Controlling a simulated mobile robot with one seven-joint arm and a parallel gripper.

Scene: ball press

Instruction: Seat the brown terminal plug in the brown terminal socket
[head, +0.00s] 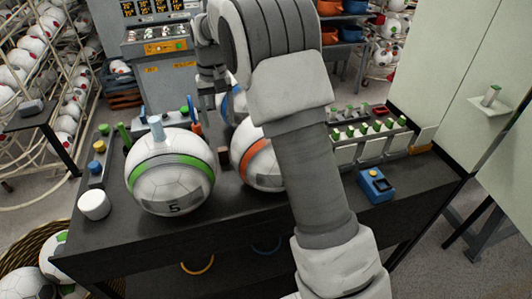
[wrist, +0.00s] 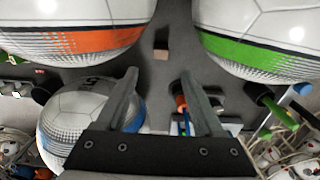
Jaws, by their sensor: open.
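A small brown block-like piece (head: 224,155) stands on the dark table between the green-striped ball and the orange-striped ball. In the wrist view it shows as a brown piece (wrist: 161,48) with a lighter face, ahead of the fingertips. I cannot tell for sure whether it is the brown plug or the brown socket, and I make out no second brown piece. My gripper (head: 209,97) is above the far part of the table, behind the brown piece. In the wrist view my gripper (wrist: 158,78) is open, with nothing between its fingers.
The green-striped ball (head: 170,170) and orange-striped ball (head: 257,160) flank the brown piece closely. A blue-striped ball (wrist: 85,120) is beside my gripper. Coloured posts, including an orange one (head: 197,133), stand nearby.

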